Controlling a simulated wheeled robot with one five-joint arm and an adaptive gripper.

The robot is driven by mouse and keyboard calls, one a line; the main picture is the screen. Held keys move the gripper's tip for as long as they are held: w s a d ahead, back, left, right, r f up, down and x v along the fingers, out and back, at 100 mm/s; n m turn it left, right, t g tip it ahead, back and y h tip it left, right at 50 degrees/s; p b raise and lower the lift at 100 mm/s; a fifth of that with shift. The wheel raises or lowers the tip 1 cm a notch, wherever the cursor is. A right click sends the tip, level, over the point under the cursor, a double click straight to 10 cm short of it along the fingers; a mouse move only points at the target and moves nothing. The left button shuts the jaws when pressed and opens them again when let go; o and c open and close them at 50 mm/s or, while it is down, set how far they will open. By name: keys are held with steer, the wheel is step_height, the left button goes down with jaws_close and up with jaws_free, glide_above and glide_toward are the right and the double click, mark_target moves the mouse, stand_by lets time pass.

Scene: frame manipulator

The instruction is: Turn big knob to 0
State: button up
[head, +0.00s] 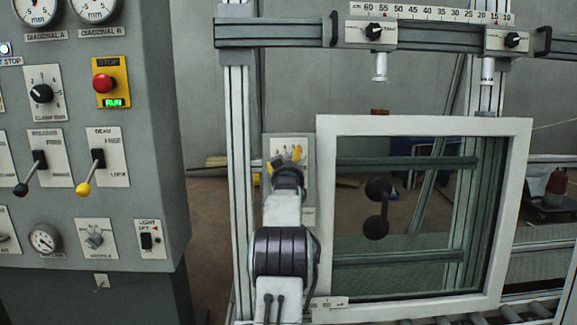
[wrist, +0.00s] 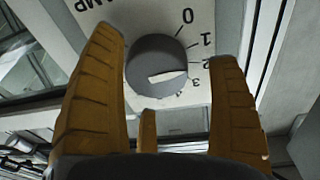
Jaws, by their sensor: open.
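The big knob (wrist: 155,64) is round and dark grey with a white pointer bar, on a pale plate marked 0, 1, 2, 3. The bar's right end points roughly between 2 and 3. My gripper (wrist: 166,48) is open, with one orange finger left of the knob and one right of it, neither seen closed on it. A third finger shows below. In the head view my gripper (head: 285,160) is in front of a small panel (head: 306,150) on the frame's left post, and it hides the knob there.
A white-framed window (head: 424,125) with a black suction handle (head: 377,207) stands right of my arm. A ruled top rail (head: 430,14) with small black knobs crosses above. A grey control cabinet (head: 150,120) with levers, dials and a red stop button (head: 103,83) fills the left.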

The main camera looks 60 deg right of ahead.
steer(key=shift+f, duration=0.1)
steer(key=v, duration=1.2)
stand_by(0.4)
